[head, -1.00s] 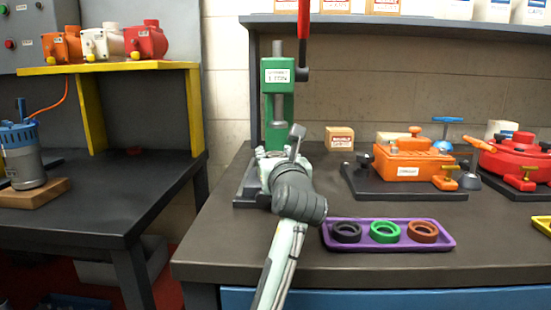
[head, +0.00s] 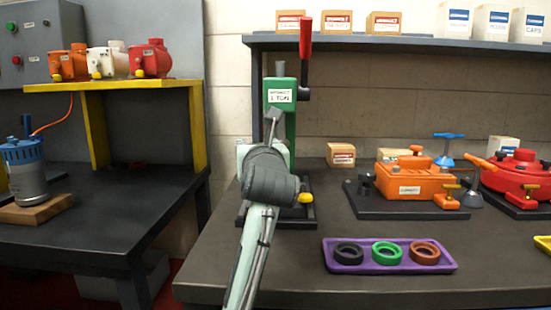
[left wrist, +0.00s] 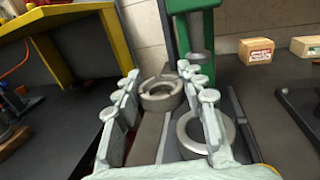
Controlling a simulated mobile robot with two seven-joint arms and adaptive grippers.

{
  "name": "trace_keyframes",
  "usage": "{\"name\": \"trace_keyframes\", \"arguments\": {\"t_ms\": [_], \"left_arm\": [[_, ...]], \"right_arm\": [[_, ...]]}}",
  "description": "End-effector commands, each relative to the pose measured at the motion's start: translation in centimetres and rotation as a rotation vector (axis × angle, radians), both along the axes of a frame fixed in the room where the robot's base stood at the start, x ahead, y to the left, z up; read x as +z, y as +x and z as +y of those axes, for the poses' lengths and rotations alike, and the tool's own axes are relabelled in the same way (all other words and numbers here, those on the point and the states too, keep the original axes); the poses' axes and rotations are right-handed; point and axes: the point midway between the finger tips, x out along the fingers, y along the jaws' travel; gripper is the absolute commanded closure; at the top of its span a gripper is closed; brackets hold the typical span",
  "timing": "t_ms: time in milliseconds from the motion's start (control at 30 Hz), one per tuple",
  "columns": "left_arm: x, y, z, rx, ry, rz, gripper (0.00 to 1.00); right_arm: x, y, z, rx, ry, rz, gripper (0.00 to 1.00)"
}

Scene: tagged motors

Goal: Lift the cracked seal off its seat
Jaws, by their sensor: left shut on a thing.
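A grey ring with a gap in its rim, which looks like the cracked seal (left wrist: 161,94), is between the fingertips of my left gripper (left wrist: 165,84) in the left wrist view. The gripper is shut on it. A second, smooth grey ring (left wrist: 206,133) shows below and to the right, partly behind the right finger; it may be the seat. In the head view my left gripper (head: 275,122) is in front of the green press (head: 279,94), above its base. The arm hides the held ring there. My right gripper is not in view.
A purple tray (head: 334,267) with black, green and brown rings lies on the bench (head: 400,288). An orange motor (head: 412,178) and a red motor (head: 520,178) stand on the right. The press's red lever (head: 306,36) rises behind my gripper.

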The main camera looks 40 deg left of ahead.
Motion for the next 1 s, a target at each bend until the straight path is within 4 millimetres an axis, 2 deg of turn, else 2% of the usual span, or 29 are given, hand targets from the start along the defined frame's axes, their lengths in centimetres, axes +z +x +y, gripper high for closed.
{"name": "trace_keyframes", "arguments": {"t_ms": [33, 200, 400, 700, 1000], "left_arm": [[1.1, -1.0, 0.9, 0.004, 0.005, -0.007, 0.86], [3.0, -3.5, 3.1, 0.003, 0.003, -0.004, 0.86], [4.4, -5.1, 4.5, 0.0, 0.003, -0.003, 0.86], [7.1, -5.5, 4.8, -0.001, 0.001, -0.003, 0.86], [7.4, -5.5, 4.8, -0.001, -0.001, -0.001, 0.86]], "right_arm": [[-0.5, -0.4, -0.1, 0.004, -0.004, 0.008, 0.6], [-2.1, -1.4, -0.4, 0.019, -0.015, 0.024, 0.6], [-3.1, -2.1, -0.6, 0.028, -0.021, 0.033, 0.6], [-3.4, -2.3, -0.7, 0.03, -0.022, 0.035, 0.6], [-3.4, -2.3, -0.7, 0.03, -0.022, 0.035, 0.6]]}}
